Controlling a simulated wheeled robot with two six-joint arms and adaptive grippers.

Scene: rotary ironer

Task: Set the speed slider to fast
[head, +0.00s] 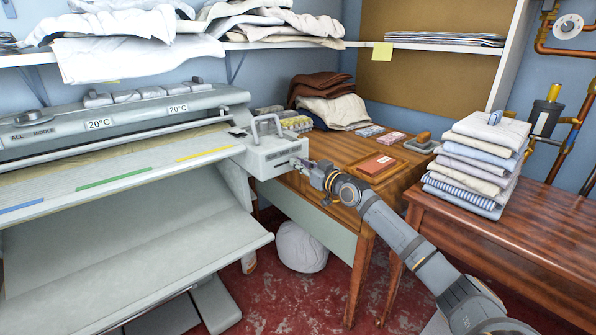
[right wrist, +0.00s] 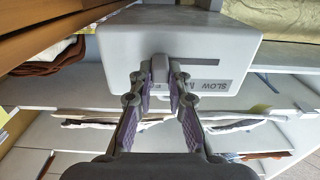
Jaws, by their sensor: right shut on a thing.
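The speed slider's grey knob (right wrist: 160,66) stands out from the pale grey control box (right wrist: 212,42) at the end of the ironer. My right gripper (right wrist: 160,82) is shut on this knob in the right wrist view. A dark slot (right wrist: 200,62) runs to the right of the knob, with the printed word SLOW (right wrist: 225,86) near its right end. The fingers hide the slot's left part and other lettering. In the head view, my right gripper (head: 306,166) reaches the right face of the control box (head: 268,158); the knob is too small to make out. My left gripper is not in view.
The rotary ironer (head: 120,180) fills the left side. A wooden table (head: 345,152) with a red box (head: 377,165) stands behind my right arm. Folded laundry (head: 480,160) is stacked on a bench (head: 510,225) at right. A white bundle (head: 300,247) lies on the floor.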

